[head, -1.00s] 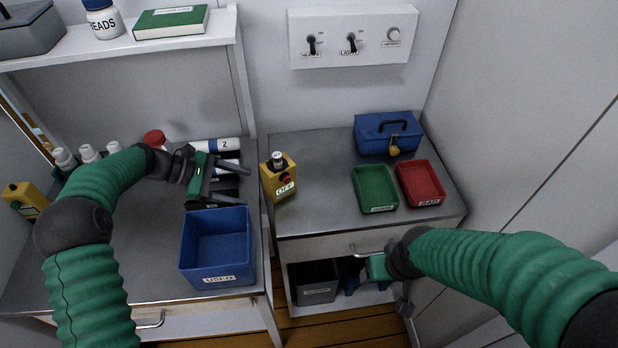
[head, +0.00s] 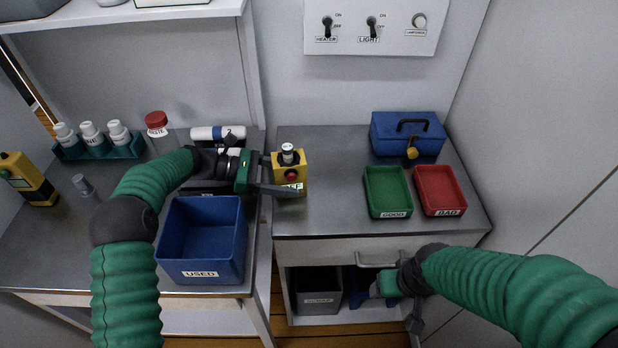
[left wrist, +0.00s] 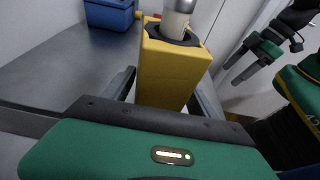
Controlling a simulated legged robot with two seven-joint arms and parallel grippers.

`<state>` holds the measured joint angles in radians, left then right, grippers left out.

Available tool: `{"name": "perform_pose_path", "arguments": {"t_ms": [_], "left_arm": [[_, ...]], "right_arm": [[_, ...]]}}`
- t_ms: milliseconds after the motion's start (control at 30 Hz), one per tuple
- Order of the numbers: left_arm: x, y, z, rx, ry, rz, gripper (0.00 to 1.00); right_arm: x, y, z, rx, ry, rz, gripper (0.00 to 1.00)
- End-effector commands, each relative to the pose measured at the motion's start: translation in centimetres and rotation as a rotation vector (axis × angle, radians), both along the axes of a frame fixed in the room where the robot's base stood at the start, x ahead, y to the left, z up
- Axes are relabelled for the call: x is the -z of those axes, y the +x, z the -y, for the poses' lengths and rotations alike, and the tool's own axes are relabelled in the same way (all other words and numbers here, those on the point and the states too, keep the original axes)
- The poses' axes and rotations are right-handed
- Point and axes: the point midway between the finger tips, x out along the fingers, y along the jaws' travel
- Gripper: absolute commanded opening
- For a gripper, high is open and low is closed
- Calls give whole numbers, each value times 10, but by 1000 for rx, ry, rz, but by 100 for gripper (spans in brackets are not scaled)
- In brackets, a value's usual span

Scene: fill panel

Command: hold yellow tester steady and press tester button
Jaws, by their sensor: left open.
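The yellow tester (head: 300,160) stands upright at the left edge of the right-hand counter. It has a red button on its front, a label partly hidden by a finger, and a small cylinder (head: 288,152) in its top socket. My left gripper (head: 281,175) is open with its fingers around the tester's body. In the left wrist view the tester (left wrist: 163,75) stands between the fingers; contact is unclear. My right gripper (head: 408,300) hangs low in front of the drawer, away from the tester. It also shows in the left wrist view (left wrist: 241,66), empty, its fingers apart.
A blue USED bin (head: 203,270) stands below my left forearm. Green (head: 387,190) and red (head: 440,190) trays and a blue padlocked box (head: 408,135) are on the right counter. Another yellow device (head: 27,180) is far left. Counter space right of the tester is clear.

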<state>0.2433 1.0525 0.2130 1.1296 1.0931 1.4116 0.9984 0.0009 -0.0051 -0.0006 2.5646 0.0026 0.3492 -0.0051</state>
Motion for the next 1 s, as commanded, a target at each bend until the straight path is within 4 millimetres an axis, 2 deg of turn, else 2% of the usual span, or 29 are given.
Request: {"name": "perform_pose_path", "arguments": {"t_ms": [33, 100, 300, 633, 667, 933, 1000], "left_arm": [[7, -1, 10, 4, 1, 0, 67], [4, -1, 21, 4, 0, -2, 67], [13, -1, 41, 2, 0, -3, 67], [15, 0, 46, 2, 1, -2, 67], [15, 0, 46, 2, 1, -2, 66], [15, 0, 46, 2, 0, -1, 31], [15, 0, 46, 2, 0, -1, 30]], "right_arm": [[9, 0, 1, 1, 0, 0, 73], [0, 0, 1, 2, 0, 0, 73], [-3, 1, 0, 1, -1, -1, 73], [-3, 1, 0, 1, -1, -2, 73], [-3, 1, 0, 1, -1, -2, 73], [-3, 1, 0, 1, -1, -1, 73], [-3, 1, 0, 1, -1, -1, 65]]}}
